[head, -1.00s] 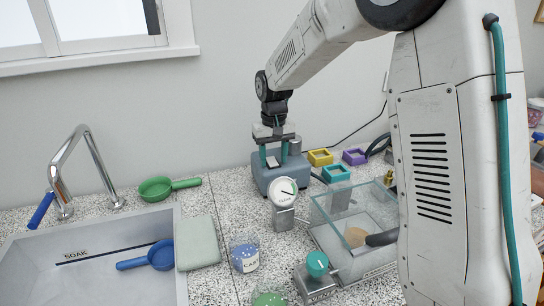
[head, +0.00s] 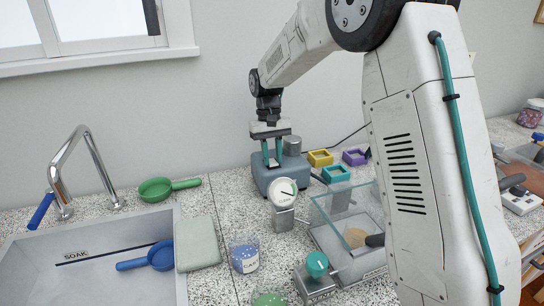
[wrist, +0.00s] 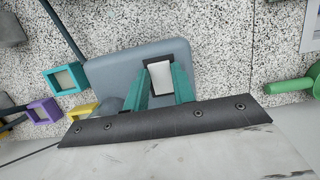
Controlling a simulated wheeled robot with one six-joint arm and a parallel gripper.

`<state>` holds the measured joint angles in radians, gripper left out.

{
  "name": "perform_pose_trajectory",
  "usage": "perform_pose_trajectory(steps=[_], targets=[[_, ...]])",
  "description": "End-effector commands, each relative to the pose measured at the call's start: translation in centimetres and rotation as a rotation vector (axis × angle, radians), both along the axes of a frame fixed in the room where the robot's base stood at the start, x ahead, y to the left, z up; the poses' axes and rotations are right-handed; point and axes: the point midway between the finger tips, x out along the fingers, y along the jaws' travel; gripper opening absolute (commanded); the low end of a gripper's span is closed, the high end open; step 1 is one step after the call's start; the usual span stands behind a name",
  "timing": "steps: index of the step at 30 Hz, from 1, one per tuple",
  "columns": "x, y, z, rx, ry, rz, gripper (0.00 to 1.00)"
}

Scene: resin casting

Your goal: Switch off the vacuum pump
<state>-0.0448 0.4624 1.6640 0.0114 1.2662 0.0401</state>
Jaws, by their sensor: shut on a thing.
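The vacuum pump (head: 262,181) is a blue-grey box at the back of the speckled counter; it also shows in the wrist view (wrist: 112,70). A white rocker switch (wrist: 161,78) in a dark frame sits on its top. My gripper (head: 272,163) points straight down onto the pump top. In the wrist view its teal fingers (wrist: 160,80) stand on either side of the white switch and are shut on it. The switch's tilt cannot be told. A round white dial gauge (head: 282,192) stands in front of the pump.
A clear chamber (head: 325,218) and a teal knob (head: 317,264) are front right of the pump. Yellow (head: 320,158), teal (head: 336,174) and purple (head: 354,157) moulds lie to its right. A green scoop (head: 156,190), sink (head: 100,280) and cup (head: 244,256) are left.

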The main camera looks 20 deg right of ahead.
Motion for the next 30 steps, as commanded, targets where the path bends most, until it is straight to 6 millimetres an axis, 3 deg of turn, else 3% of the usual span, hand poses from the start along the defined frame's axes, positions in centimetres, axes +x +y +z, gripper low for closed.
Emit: perform_pose_trajectory(steps=[9,10,12,22,30], targets=[[0.1,0.0,0.1,0.001,0.008,0.0,0.03],[0.1,0.0,0.1,0.001,0.008,0.0,0.34],[0.0,0.0,0.1,0.0,0.008,0.0,0.47],[0.2,0.0,0.4,0.0,0.007,0.0,0.47],[1.3,0.0,4.6,0.0,0.004,0.0,0.47]])
